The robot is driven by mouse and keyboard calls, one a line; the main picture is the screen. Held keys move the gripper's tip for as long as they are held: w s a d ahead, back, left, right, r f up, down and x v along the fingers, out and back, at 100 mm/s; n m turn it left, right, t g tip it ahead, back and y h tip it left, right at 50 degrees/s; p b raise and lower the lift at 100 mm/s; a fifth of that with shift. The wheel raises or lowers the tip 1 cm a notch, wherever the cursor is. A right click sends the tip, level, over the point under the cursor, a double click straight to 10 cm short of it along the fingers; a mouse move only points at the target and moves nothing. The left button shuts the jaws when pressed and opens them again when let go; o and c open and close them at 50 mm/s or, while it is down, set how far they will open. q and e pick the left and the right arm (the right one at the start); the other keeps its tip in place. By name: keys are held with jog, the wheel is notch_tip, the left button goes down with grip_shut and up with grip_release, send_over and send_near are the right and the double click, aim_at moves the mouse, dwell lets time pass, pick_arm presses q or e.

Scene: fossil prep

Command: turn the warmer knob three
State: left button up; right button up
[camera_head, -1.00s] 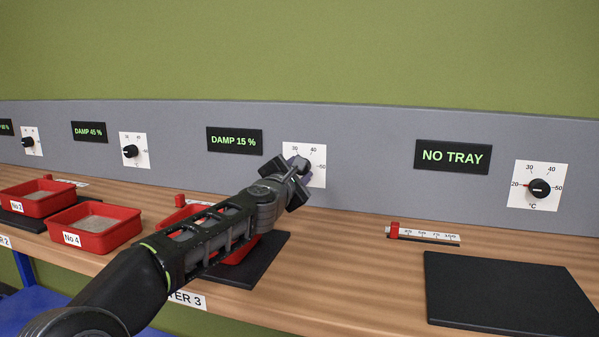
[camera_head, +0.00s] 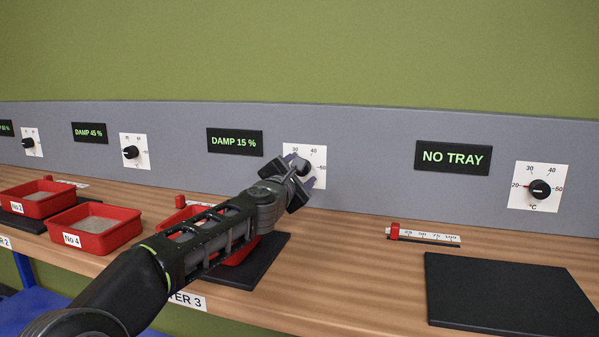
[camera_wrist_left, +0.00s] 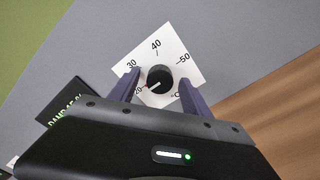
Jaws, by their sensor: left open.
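The knob of warmer three (camera_wrist_left: 160,79) is black and sits on a white dial plate (camera_wrist_left: 157,50) marked 20 to 50. In the left wrist view its red mark points to the 20 end. My left gripper (camera_wrist_left: 157,90) is open, with one finger on each side of the knob; I cannot tell whether they touch it. In the head view my left gripper (camera_head: 300,178) is at the dial plate (camera_head: 318,168) right of the "DAMP 15 %" display (camera_head: 235,141) and covers part of the plate. My right gripper is not in view.
A red tray (camera_head: 238,257) on a black pad (camera_head: 262,262) lies under my left arm. Further left are tray No 4 (camera_head: 72,240) and other dials. To the right are a "NO TRAY" display (camera_head: 453,157), another knob (camera_head: 540,188), a slider (camera_head: 425,235) and an empty black pad (camera_head: 510,293).

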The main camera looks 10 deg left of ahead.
pick_arm(q)
jog(key=s+b, duration=0.2)
jog(key=s, duration=0.5)
jog(key=shift+s+a, duration=0.25)
jog(key=shift+s, duration=0.15)
dwell(0.4)
